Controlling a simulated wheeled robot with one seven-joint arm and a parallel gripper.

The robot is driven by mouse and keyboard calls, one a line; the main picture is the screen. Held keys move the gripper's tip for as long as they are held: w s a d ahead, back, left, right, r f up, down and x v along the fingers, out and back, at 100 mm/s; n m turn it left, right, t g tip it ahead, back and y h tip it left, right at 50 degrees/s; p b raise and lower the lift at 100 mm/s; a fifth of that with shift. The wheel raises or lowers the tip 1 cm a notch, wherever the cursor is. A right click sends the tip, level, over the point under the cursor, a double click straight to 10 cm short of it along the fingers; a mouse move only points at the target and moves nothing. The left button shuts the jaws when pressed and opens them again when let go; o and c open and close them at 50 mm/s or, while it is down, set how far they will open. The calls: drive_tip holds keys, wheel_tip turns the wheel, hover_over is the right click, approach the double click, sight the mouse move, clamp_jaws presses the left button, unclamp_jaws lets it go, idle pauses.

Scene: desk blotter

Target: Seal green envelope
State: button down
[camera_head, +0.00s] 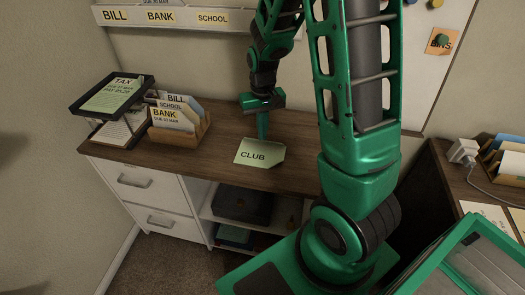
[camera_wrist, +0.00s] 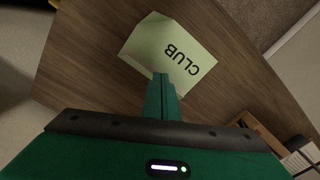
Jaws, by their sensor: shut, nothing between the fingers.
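The green envelope (camera_head: 259,153), marked CLUB, lies on the wooden desk top (camera_head: 205,165) near its front edge. It also shows in the wrist view (camera_wrist: 165,40), where its lettering is upside down and one side slants out like a flap. I cannot tell for sure whether the flap is folded down. My gripper (camera_head: 263,132) points down just behind the envelope in the head view. In the wrist view the shut fingers (camera_wrist: 160,88) overlap the envelope's near edge. They are shut with nothing between them. I cannot tell whether the tips touch the paper.
A wooden holder (camera_head: 179,125) with BILL, SCHOOL and BANK envelopes stands left of the envelope. A black tray (camera_head: 112,95) with a TAX paper stands further left. A labelled wall rack (camera_head: 180,17) hangs above. Bare desk lies between holder and envelope.

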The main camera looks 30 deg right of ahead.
sight(262, 149)
idle(0.5)
drive_tip(key=shift+f, duration=2.35)
wheel_tip(262, 149, up, 8)
idle(0.4)
idle(0.5)
drive_tip(key=s+d+r+m, duration=0.1)
drive_tip(key=s+r, duration=0.4)
drive_tip(key=s, duration=0.7)
drive_tip(key=s+d+r+m, duration=0.2)
drive_tip(key=s+r, duration=0.4)
drive_tip(key=s, duration=0.7)
drive_tip(key=shift+d+r, duration=0.3)
drive_tip(key=shift+d, duration=0.25)
